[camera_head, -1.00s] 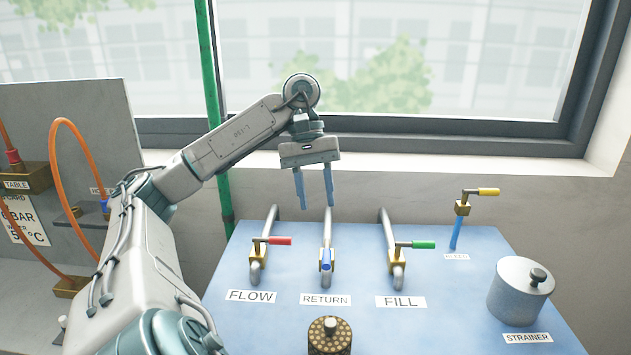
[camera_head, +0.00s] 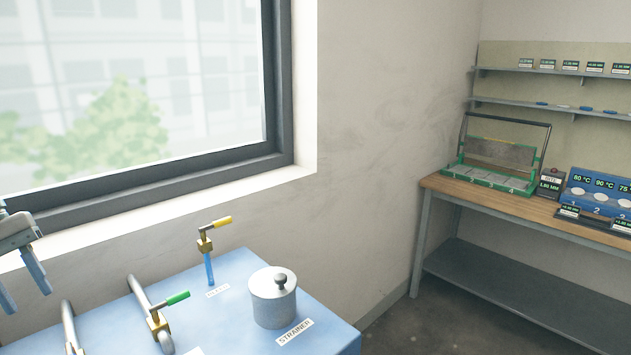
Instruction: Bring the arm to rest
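My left gripper (camera_head: 26,299) shows at the left edge of the head view, partly cut off. Its two blue fingers hang down, apart and with nothing between them, so it is open and empty. It is in the air above the left end of the light blue panel (camera_head: 235,322). The rest of my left arm is outside the picture. My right gripper is not in view.
On the panel are a green-handled valve (camera_head: 160,318), a yellow-handled valve (camera_head: 206,240) and the metal strainer pot (camera_head: 272,302). A window (camera_head: 130,90) is behind. A wooden workbench (camera_head: 520,212) with a green-framed rack (camera_head: 497,165) stands at right. Floor shows between.

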